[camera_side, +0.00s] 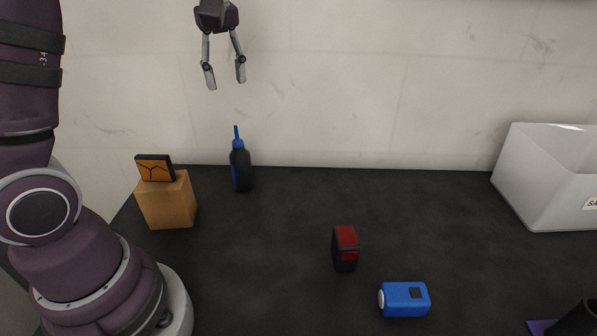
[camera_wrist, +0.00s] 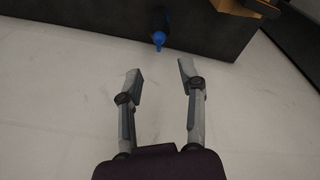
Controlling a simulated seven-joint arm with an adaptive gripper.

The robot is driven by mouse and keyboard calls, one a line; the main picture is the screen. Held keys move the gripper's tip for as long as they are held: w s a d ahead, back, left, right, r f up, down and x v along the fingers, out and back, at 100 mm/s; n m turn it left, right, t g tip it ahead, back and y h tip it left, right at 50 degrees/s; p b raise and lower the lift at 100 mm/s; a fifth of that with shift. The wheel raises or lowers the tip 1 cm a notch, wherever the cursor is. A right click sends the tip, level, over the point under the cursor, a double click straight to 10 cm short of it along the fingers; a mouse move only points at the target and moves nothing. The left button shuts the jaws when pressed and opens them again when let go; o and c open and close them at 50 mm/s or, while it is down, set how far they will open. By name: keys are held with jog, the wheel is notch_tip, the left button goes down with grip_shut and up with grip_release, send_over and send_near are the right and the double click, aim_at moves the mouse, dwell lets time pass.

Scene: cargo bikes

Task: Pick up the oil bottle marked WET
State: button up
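A dark bottle with a blue nozzle and a blue label edge (camera_side: 241,168) stands upright on the black table near its back edge; any WET marking is too small to read. The blue nozzle tip also shows at the top of the wrist view (camera_wrist: 159,40), seen from above. My gripper (camera_side: 226,79) is open and empty, high above the bottle and apart from it, in front of the pale wall. In the wrist view my gripper (camera_wrist: 158,76) has its two fingers spread, with nothing between them.
Left of the bottle, an orange-and-black pack (camera_side: 155,168) rests on a wooden block (camera_side: 168,202). A black-and-red light (camera_side: 345,249) and a blue device (camera_side: 405,299) sit at front right. A white bin (camera_side: 537,185) stands at the right. The table between is clear.

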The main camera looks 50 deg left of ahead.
aim_at(235, 126)
jog(key=a+f+n, duration=0.1)
jog(key=f, duration=0.3)
jog(key=w+a+f+n, duration=0.1)
jog(key=f, duration=0.3)
jog(key=w+a+f+n+g, duration=0.1)
jog(key=f, duration=0.3)
jog(key=shift+w+a+f, duration=0.1)
jog(key=shift+w+a, duration=0.1)
jog(key=shift+a, duration=0.1)
grip_shut()
